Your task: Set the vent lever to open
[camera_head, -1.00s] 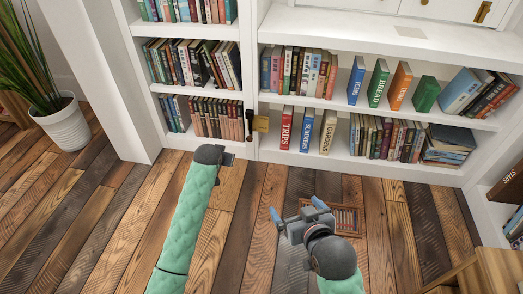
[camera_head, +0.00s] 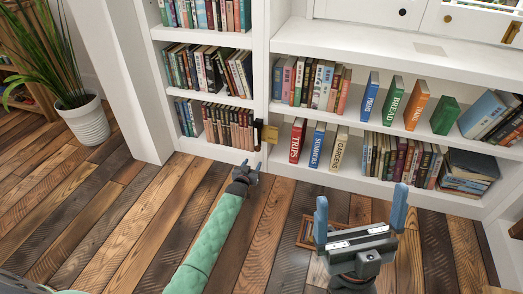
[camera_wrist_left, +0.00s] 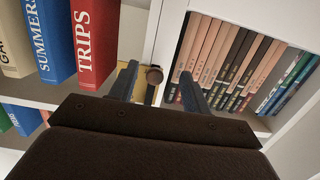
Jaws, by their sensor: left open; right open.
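The vent lever (camera_head: 257,135) is a dark upright bar on the white post between the bookshelf sections, with a brass-coloured plate (camera_head: 270,134) just to its right. My left gripper (camera_head: 248,168) is open, low in front of the post and a little below the lever. In the left wrist view, a round brown lever end (camera_wrist_left: 154,75) shows between the open left fingers (camera_wrist_left: 158,84), with the yellowish plate (camera_wrist_left: 147,96) behind it. Contact cannot be told. My right gripper (camera_head: 360,212) is open and empty, fingers up, further right above the floor.
Books stand on both sides of the post; the red TRIPS book (camera_head: 297,140) is just right of the plate and also shows in the left wrist view (camera_wrist_left: 95,40). A wooden tray-like item (camera_head: 305,232) lies on the floor behind my right gripper. Plank floor (camera_head: 130,215) is clear at left.

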